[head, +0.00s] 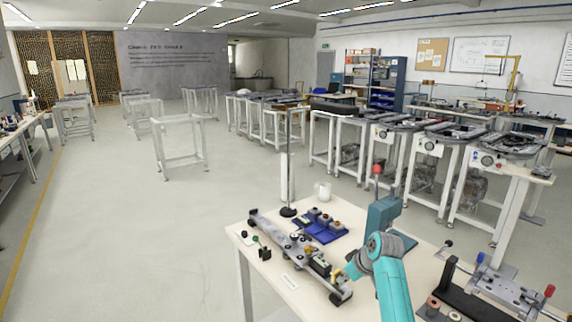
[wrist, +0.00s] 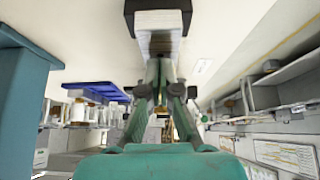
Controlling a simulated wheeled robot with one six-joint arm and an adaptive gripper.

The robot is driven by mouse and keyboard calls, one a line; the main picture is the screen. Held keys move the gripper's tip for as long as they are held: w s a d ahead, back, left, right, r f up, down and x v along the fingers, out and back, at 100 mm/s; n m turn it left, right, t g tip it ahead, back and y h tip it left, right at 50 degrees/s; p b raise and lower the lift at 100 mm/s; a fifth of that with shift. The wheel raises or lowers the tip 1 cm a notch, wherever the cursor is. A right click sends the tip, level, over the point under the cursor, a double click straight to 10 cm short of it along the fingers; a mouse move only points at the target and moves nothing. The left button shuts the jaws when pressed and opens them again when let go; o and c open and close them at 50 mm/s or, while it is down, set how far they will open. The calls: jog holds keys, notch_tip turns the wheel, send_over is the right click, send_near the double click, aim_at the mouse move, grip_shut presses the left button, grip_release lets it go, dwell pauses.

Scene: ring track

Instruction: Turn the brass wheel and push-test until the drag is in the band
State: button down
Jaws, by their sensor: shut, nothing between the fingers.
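A long grey track fixture (head: 290,245) lies diagonally across the white bench, with small dark and brass-coloured parts along it. A small yellowish part (head: 337,273) shows near its front end; I cannot tell whether it is the brass wheel. My gripper (head: 347,272) is at that end, partly hidden by my teal arm. In the wrist view, which looks upside down, my gripper (wrist: 159,68) has its fingertips together and empty. They point at a pale block in a dark frame (wrist: 158,20). I cannot tell whether they touch it.
A blue tray (head: 320,228) with several small parts sits behind the fixture; it also shows in the wrist view (wrist: 97,91). Another fixture (head: 495,285) lies at right.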

aim_at(317, 258)
jog(key=shift+w+a, duration=0.5)
jog(key=shift+w, duration=0.2)
jog(key=shift+w+a+r, duration=0.1)
jog(key=shift+w+a, duration=0.1)
jog(key=shift+w, duration=0.1)
jog(key=shift+w+a, duration=0.7)
jog(key=shift+w, duration=0.25)
jog(key=shift+w+a, duration=0.7)
jog(key=shift+w, duration=0.25)
jog(key=shift+w+a, duration=0.7)
jog(key=shift+w, duration=0.25)
jog(key=shift+w+a, duration=0.2)
jog(key=shift+w, duration=0.1)
jog(key=shift+w+a, duration=0.5)
jog(key=shift+w, duration=0.1)
jog(key=shift+s+d+r, duration=0.45)
jog(key=shift+s, duration=0.2)
jog(key=shift+s+d+r, duration=0.45)
jog(key=shift+s, duration=0.15)
